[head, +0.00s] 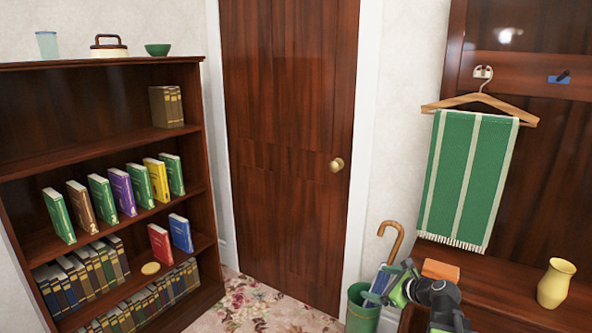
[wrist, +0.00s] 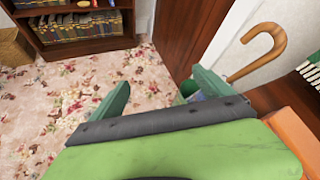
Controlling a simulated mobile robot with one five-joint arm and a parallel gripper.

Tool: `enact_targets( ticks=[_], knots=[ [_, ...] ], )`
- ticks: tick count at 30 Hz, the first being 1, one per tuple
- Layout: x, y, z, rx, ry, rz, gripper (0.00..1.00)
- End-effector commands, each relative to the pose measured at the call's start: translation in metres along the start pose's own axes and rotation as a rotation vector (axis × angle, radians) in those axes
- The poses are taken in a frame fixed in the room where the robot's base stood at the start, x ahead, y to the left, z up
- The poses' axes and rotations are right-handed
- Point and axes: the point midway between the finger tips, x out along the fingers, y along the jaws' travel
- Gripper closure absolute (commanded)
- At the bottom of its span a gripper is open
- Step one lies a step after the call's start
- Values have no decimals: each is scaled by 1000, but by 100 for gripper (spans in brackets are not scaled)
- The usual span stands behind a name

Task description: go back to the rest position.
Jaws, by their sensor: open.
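My gripper (head: 388,285) is low at the right of the head view, in front of the umbrella stand (head: 361,314) and close to the bench's left end. Nothing is held. The right finger partly covers the green stand (wrist: 187,91), and a curved wooden umbrella handle (wrist: 262,42) rises just beyond it. I cannot tell whether the finger touches the stand.
A bookcase (head: 95,66) stands left, a closed door (head: 285,120) in the middle. At right, a wooden bench (head: 500,290) bears an orange block (head: 440,270) and a yellow vase (head: 556,284). A green striped towel (head: 468,175) hangs above. Carpet (head: 250,305) before the door is clear.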

Motion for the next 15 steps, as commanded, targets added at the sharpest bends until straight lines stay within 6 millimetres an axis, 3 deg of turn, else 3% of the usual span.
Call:
enact_targets(
  ticks=[1, 3, 9, 12, 15],
  knots=[
    [22, 38, 16, -120, 21, 82, 10],
    [42, 83, 27, -299, 52, 188, 10],
    [68, 194, 35, -857, 120, 492, 10],
    [63, 233, 21, -1181, 148, 670, 10],
    [47, 243, -2, -1439, 173, 830, 10]
  ],
)
